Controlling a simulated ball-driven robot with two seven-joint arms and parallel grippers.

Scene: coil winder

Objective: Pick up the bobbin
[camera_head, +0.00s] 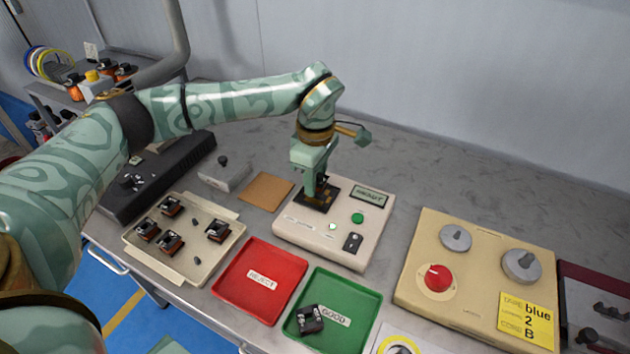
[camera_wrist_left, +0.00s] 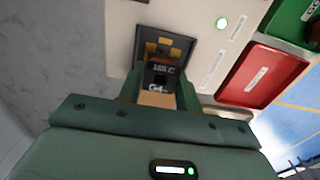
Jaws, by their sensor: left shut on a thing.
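My left gripper (camera_head: 319,185) points down over the black socket (camera_head: 315,197) of the cream tester (camera_head: 345,240). In the left wrist view its fingers (camera_wrist_left: 157,85) are shut on a dark bobbin (camera_wrist_left: 162,69) with white lettering, at the socket's edge (camera_wrist_left: 188,45). I cannot tell whether the bobbin sits in the socket or just above it. The head view mostly hides it behind the fingers. Several black and copper bobbins (camera_head: 218,230) stand in the beige tray (camera_head: 190,270). A dark part (camera_head: 310,318) lies in the green GOOD tray (camera_head: 357,320). My right gripper does not show.
The empty red REJECT tray (camera_head: 262,280) is in front of the tester, left of the green tray. A beige box with knobs (camera_head: 475,275) stands to the right. A brown pad (camera_head: 266,191) lies left of the tester. The bench behind is clear.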

